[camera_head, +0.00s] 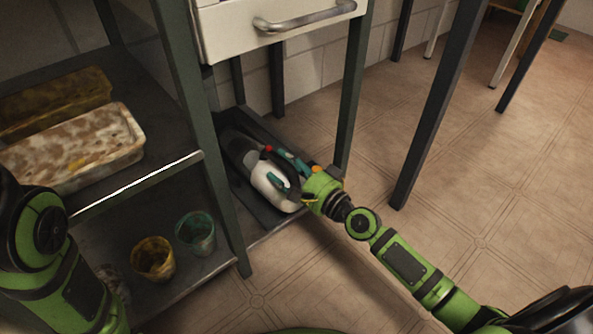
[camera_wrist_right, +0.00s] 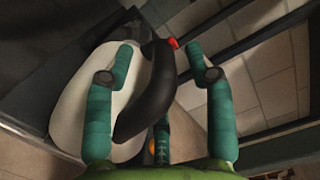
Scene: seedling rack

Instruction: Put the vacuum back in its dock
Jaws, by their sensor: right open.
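The handheld vacuum (camera_head: 262,179), white with a grey nose and a black handle, lies on the dark low shelf under the drawer table. My right gripper (camera_head: 275,166) is over it, with its teal fingers open. In the right wrist view, the black handle of the vacuum (camera_wrist_right: 152,92) passes between the spread fingers of the right gripper (camera_wrist_right: 160,50); I cannot tell whether either finger touches it. A small red part shows at the handle's end. I cannot make out a separate dock. My left arm is at the left edge, its gripper out of view.
A white drawer (camera_head: 275,25) with a metal handle is above the vacuum. Dark table legs (camera_head: 352,95) stand close by my right gripper. At left, a rack holds a stained tray (camera_head: 134,151), a yellow cup (camera_head: 153,258) and a teal cup (camera_head: 196,232).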

